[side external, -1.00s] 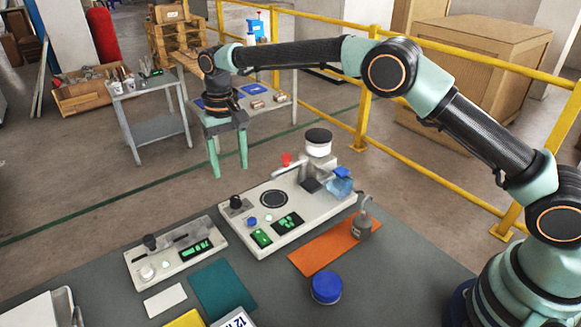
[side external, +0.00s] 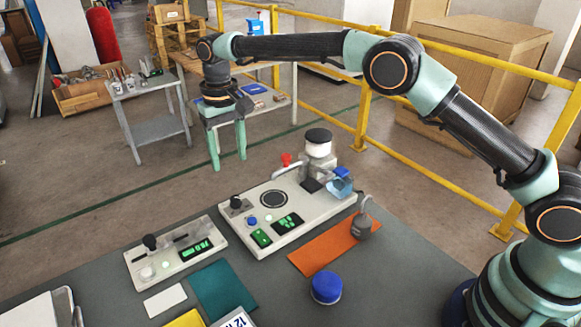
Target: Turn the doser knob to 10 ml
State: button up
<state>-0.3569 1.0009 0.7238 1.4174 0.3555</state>
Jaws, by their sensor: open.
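My gripper (side external: 229,164) is open and empty, pointing down, high above and behind the devices in this view. A large pale device (side external: 300,230) on the bench has a black round knob (side external: 236,203), small blue and white buttons, a green-lit display (side external: 288,223) and a white cylinder with a black top (side external: 318,146). A smaller pale device (side external: 190,258) at left has a black knob (side external: 150,242), a white round knob (side external: 147,273) and a green-lit display (side external: 196,249). I cannot tell which knob is the doser's, and the readings are too small to read.
A teal mat (side external: 222,290) and a white card (side external: 165,301) lie at front left. The grey bench is bare at front right.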

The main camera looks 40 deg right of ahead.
aim_at(235, 197)
notch_tip(235, 197, down, 11)
jog(key=shift+f, duration=0.1)
dwell(0.3)
